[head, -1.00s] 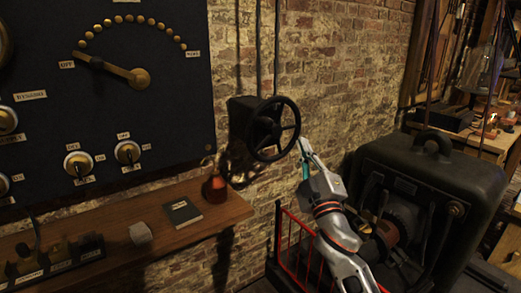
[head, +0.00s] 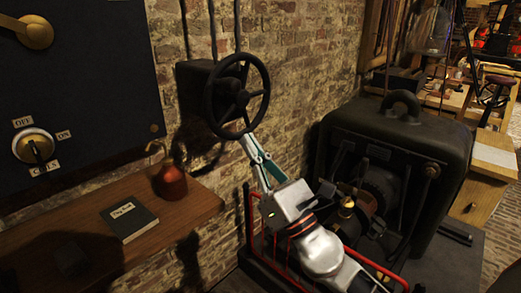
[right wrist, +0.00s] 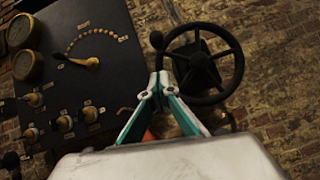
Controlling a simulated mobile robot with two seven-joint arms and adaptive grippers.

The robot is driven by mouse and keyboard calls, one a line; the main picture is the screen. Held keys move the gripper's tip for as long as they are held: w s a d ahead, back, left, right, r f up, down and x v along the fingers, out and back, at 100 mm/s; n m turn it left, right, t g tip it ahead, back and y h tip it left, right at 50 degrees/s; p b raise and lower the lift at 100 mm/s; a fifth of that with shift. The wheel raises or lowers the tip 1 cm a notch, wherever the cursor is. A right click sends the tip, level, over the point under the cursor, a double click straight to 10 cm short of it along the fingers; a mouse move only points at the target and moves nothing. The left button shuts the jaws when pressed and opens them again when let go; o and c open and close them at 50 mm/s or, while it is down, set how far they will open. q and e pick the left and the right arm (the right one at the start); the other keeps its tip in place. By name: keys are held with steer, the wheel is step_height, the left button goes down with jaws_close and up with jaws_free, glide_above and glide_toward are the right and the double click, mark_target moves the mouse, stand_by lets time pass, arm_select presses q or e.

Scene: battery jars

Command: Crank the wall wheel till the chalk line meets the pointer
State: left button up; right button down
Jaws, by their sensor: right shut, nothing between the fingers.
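The black wall wheel (head: 241,97) is mounted on a dark box on the brick wall. Its spoked rim also shows in the right wrist view (right wrist: 199,62), with a dark knob (right wrist: 156,40) at its left. My right gripper (head: 244,138) is shut and empty, its tips by the wheel's lower rim in the head view. In the right wrist view its fingertips (right wrist: 159,76) meet just below the knob and left of the hub. I cannot tell whether they touch the wheel. I cannot make out a chalk line or pointer. My left gripper is out of view.
A wooden shelf (head: 85,232) below the wheel holds a red oil can (head: 170,182) and a dark book (head: 128,219). A black switch panel (head: 85,100) is at left. A large dark machine (head: 400,130) with a red rail (head: 385,270) stands close at right.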

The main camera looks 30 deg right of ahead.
arm_select(q)
steer(key=p, duration=0.2)
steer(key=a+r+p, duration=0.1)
steer(key=p, duration=0.1)
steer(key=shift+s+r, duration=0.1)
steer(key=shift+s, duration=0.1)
arm_select(e)
steer(key=w+r, duration=0.5)
steer(key=r, duration=0.2)
steer(key=shift+a, duration=0.25)
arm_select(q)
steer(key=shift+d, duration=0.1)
arm_select(e)
steer(key=shift+f, duration=0.1)
